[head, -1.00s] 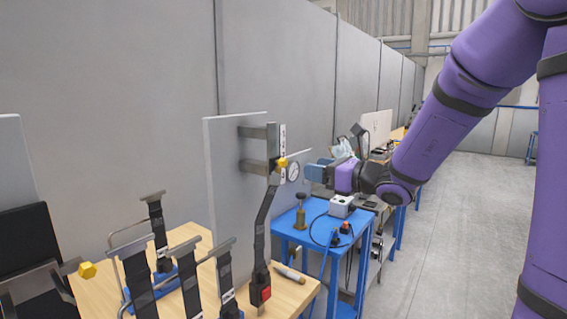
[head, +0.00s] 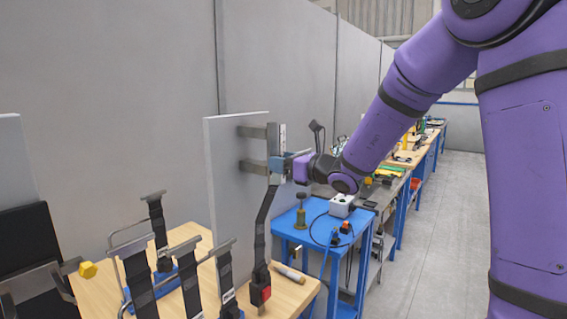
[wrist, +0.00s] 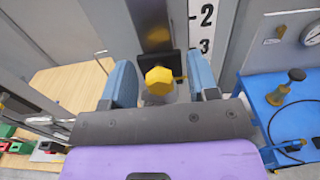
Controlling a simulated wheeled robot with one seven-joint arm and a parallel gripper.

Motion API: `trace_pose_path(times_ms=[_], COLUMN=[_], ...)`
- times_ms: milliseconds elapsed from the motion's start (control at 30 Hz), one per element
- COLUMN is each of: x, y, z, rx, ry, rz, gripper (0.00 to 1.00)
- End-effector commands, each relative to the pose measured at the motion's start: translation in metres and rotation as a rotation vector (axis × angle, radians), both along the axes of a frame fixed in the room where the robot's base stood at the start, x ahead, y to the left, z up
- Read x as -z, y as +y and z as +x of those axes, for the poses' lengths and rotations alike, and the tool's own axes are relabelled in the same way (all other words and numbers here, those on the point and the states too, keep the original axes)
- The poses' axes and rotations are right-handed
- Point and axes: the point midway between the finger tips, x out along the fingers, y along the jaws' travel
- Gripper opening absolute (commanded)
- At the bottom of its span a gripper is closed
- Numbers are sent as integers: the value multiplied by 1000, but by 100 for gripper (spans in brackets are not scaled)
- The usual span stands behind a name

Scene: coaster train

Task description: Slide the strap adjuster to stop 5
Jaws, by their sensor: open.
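The strap adjuster shows its yellow knob (wrist: 159,80) in the wrist view, on a dark plate on the metal rail (wrist: 152,25). My gripper (wrist: 163,82) is open, with one blue finger on each side of the knob and a visible gap to both. The number scale (wrist: 206,30) to the right of the rail shows 2 and 3; its other numbers are out of that view. In the head view my gripper (head: 282,166) is at the upright rail and hides the knob. The dark strap (head: 262,225) runs down from there to a red-buttoned buckle (head: 261,293).
A grey panel (head: 225,200) stands behind the rail on the wooden table (head: 288,298). Several other straps on stands (head: 188,280) are to the left. A blue bench (head: 312,238) with a gauge and small devices is to the right.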

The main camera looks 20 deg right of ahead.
Motion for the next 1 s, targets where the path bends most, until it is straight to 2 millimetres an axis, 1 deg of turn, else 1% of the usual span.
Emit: trace_pose_path(times_ms=[167,267,300,400,533,733,1000], x=[0,0,0,0,6,28,28], y=[0,0,0,0,0,0,0], z=[0,0,0,0,0,0,0], rx=[0,0,0,0,0,0,0], ry=[0,0,0,0,3,4,1], rz=[0,0,0,0,0,1,-1], gripper=[54,34,24,4,4,4,4])
